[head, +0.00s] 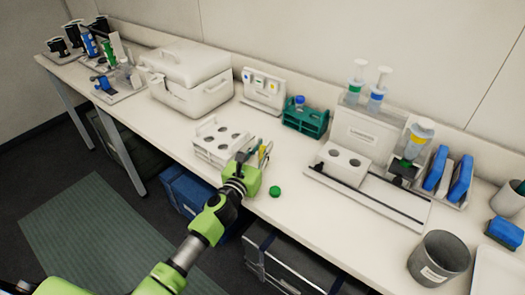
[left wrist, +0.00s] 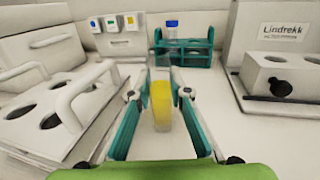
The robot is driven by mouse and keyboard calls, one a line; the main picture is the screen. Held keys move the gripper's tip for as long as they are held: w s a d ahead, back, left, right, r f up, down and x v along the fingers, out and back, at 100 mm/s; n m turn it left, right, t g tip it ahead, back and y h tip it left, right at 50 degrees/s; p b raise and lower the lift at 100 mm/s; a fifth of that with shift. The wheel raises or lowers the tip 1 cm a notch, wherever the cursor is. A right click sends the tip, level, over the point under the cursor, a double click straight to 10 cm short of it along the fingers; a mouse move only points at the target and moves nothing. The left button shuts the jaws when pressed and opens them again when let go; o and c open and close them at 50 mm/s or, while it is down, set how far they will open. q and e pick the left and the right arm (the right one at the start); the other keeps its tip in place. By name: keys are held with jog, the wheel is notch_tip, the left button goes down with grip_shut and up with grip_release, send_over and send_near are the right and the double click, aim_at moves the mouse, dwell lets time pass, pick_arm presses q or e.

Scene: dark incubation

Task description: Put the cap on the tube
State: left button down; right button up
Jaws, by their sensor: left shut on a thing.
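My left gripper (head: 258,156) is over the bench, just right of the white rack. It is shut on a yellow tube (left wrist: 161,105), which stands upright between the teal fingers in the left wrist view. The yellow part of the tube (head: 263,149) shows small in the head view. Its top is too small to make out clearly. A green cap (head: 275,191) lies loose on the bench, to the right of my gripper and nearer the front edge. My right gripper is not in view.
A white rack with holes (head: 222,141) stands close left of my gripper. Behind are a teal rack (head: 305,121) with a blue-capped tube (left wrist: 172,29), and a white sign stand (head: 264,90). A white block (head: 343,163) stands right. The bench around the cap is clear.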

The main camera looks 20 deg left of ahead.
pick_arm(q)
jog(key=shift+f, duration=0.3)
jog(key=c, duration=1.9)
grip_release()
jog(key=shift+r, duration=0.1)
jog(key=shift+r, duration=0.1)
jog(key=shift+r, duration=0.25)
jog(key=s, duration=0.3)
jog(key=s+a, duration=0.1)
jog(key=s, duration=0.7)
jog(key=shift+a+f+b, duration=0.2)
jog(key=shift+f+b, duration=0.05)
jog(key=shift+b, duration=0.15)
jog(key=shift+s+r, duration=0.1)
jog(key=shift+s, duration=0.4)
